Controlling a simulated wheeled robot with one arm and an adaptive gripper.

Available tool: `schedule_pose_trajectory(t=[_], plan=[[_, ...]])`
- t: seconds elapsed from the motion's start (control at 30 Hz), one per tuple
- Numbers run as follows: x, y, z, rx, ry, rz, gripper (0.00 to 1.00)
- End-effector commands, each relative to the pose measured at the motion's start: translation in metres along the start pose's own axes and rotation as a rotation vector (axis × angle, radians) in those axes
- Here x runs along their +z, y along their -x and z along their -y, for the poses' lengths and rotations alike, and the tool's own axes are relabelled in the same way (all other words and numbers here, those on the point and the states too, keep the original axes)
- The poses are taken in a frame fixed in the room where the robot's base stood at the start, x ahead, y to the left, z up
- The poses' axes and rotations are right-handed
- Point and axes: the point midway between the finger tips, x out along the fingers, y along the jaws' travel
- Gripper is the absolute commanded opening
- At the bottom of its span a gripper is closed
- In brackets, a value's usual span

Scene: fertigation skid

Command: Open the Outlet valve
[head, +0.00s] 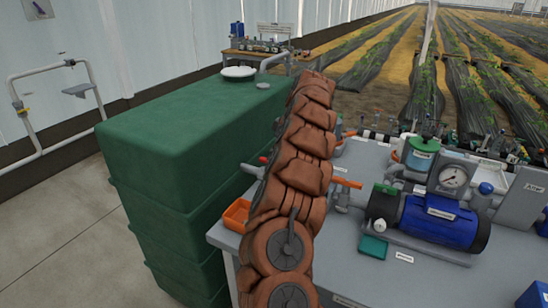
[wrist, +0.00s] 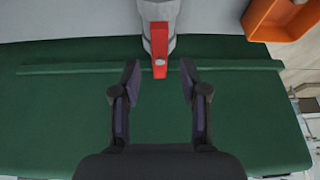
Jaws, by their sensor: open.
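In the wrist view, a valve with a red lever handle (wrist: 160,45) on a grey body (wrist: 159,10) is at the top centre. The lever points down the picture. My gripper (wrist: 160,72) is open, one finger on each side of the lever's free end, with gaps on both sides. I cannot tell whether they are at the same depth. In the head view, my arm hides my gripper. A red handle (head: 263,160) shows just left of the arm, and an orange-red lever (head: 347,183) shows right of it. No readable label marks the outlet valve.
The green tank (head: 190,125) stands beside the grey skid table (head: 330,265). An orange tray (head: 236,214) lies on the table's left corner and shows top right in the wrist view (wrist: 262,28). A blue pump (head: 430,222) and gauge (head: 453,177) stand right of my arm.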

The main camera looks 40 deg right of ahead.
Motion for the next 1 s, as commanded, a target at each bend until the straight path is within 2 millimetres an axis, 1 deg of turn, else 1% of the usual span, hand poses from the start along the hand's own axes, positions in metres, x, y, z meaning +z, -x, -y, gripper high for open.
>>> schedule_pose_trajectory(t=[0.03, 0.2, 0.4, 0.6, 0.7, 1.0], plan=[[0.0, 0.011, -0.002, 0.004, -0.001, -0.001, 0.44], [0.0, 0.045, -0.002, 0.008, 0.0, -0.001, 0.44], [0.0, 0.075, -0.002, 0.009, -0.001, -0.002, 0.44], [0.0, 0.089, -0.002, 0.005, 0.0, -0.001, 0.44], [0.0, 0.093, -0.002, 0.006, 0.0, -0.001, 0.44], [0.0, 0.095, -0.001, 0.003, 0.001, -0.001, 0.44]])
